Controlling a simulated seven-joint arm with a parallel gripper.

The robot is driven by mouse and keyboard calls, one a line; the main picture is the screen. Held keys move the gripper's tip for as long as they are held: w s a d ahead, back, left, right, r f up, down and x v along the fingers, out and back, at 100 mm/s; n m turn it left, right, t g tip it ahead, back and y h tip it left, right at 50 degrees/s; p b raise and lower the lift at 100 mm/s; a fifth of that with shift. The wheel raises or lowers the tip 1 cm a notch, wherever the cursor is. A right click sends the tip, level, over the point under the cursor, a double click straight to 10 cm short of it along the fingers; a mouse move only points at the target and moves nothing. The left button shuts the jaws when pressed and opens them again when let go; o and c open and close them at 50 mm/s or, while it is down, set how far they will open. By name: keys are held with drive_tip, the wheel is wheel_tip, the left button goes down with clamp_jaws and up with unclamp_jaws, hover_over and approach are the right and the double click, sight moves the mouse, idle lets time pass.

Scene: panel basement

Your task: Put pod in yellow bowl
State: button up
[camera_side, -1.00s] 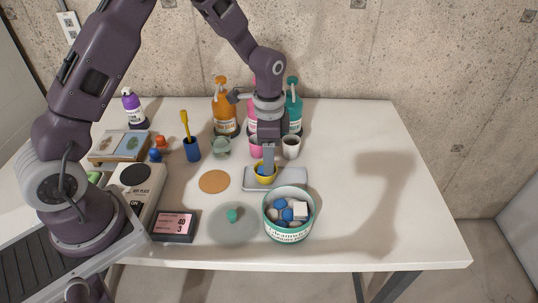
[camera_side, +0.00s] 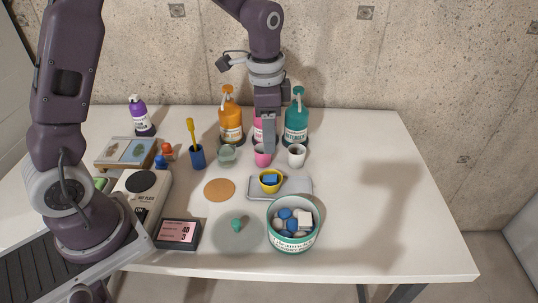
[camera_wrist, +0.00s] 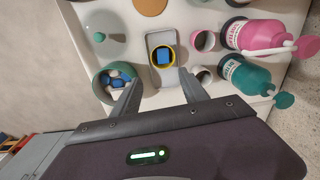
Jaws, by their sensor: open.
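The yellow bowl (camera_side: 262,188) stands on a grey rectangular tray (camera_side: 299,188) near the middle of the table. A blue, block-like piece, which looks to be the pod (camera_side: 270,179), lies inside the bowl. In the wrist view the pod (camera_wrist: 163,57) sits inside the rim of the yellow bowl (camera_wrist: 152,61). My gripper (camera_side: 269,150) is above the bowl, pointing down, clear of it. In the wrist view the two fingers of my gripper (camera_wrist: 160,80) are spread apart with nothing between them.
A teal-rimmed tub (camera_side: 293,243) of blue and white pieces stands in front of the tray. A pink cup (camera_side: 262,159), a white cup (camera_side: 296,155) and pump bottles (camera_side: 296,120) stand behind. The table's right side is clear.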

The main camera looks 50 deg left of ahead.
drive_tip(key=s+r+n+t, duration=0.2)
drive_tip(key=s+r+n, duration=0.1)
drive_tip(key=s+r, duration=0.55)
drive_tip(key=s+r+n+t, duration=0.1)
drive_tip(key=s+n, duration=0.1)
drive_tip(key=s, duration=0.5)
drive_tip(key=s+r+n+t, duration=0.2)
drive_tip(key=s+n, duration=0.1)
drive_tip(key=s, duration=0.4)
drive_tip(key=shift+s+r, duration=0.25)
drive_tip(key=shift+s, duration=0.1)
